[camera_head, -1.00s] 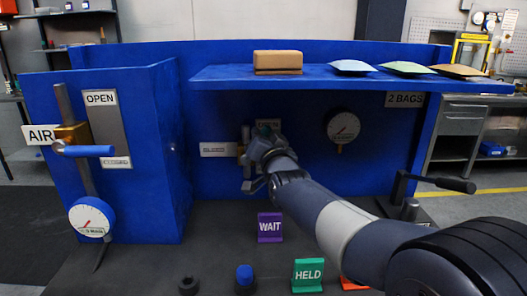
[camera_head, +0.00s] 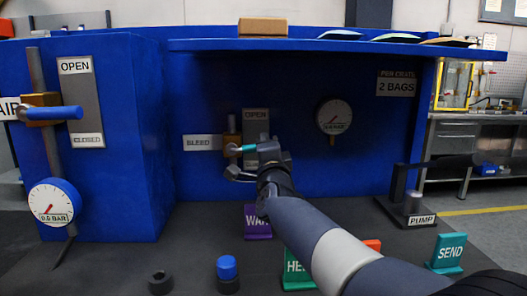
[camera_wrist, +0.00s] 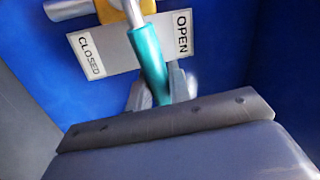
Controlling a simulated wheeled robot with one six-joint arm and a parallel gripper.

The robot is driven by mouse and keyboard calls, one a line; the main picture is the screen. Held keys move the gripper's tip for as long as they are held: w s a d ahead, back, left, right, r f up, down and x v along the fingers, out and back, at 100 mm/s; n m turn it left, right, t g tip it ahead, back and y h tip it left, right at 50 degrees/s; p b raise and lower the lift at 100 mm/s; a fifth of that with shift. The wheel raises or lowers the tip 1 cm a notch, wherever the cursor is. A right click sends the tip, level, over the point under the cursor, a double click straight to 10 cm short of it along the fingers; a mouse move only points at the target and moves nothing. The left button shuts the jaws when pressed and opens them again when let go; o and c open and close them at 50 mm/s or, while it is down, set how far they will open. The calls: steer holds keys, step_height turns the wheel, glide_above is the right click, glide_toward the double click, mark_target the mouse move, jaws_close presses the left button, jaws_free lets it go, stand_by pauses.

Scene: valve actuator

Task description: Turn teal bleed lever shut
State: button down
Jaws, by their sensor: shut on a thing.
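The teal bleed lever (camera_head: 247,148) sticks out to the right from a brass valve (camera_head: 232,140) on the blue back panel, beside the BLEED label (camera_head: 202,142). My gripper (camera_head: 242,163) is at the lever. In the wrist view the teal handle (camera_wrist: 147,55) runs down between the fingers of my gripper (camera_wrist: 162,92), which is shut on its outer end. The OPEN/CLOSED plate (camera_wrist: 110,52) lies behind the handle, with CLOSED on the left and OPEN on the right. In the head view OPEN shows on the plate (camera_head: 255,125); its lower part is hidden by my gripper.
A shelf (camera_head: 330,46) overhangs the panel above my gripper. A gauge (camera_head: 334,117) is to the right. The blue AIR lever (camera_head: 58,113) is on the left housing. WAIT (camera_head: 257,220), HELD (camera_head: 297,270) and SEND (camera_head: 448,253) signs stand on the dark deck. A pump handle (camera_head: 440,165) is at right.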

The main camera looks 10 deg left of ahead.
steer(key=shift+f+m+h+b, duration=0.55)
steer(key=shift+f+m, duration=0.2)
steer(key=shift+m, duration=0.45)
steer(key=c, duration=1.3)
jaws_free()
steer(key=r+v, duration=0.1)
steer(key=v, duration=0.3)
steer(key=p+v, duration=0.1)
steer(key=v, duration=0.3)
steer(key=r+v, duration=0.1)
steer(key=v, duration=0.4)
steer(key=shift+s+d+r, duration=0.2)
steer(key=shift+s+r, duration=0.1)
steer(key=shift+r, duration=0.05)
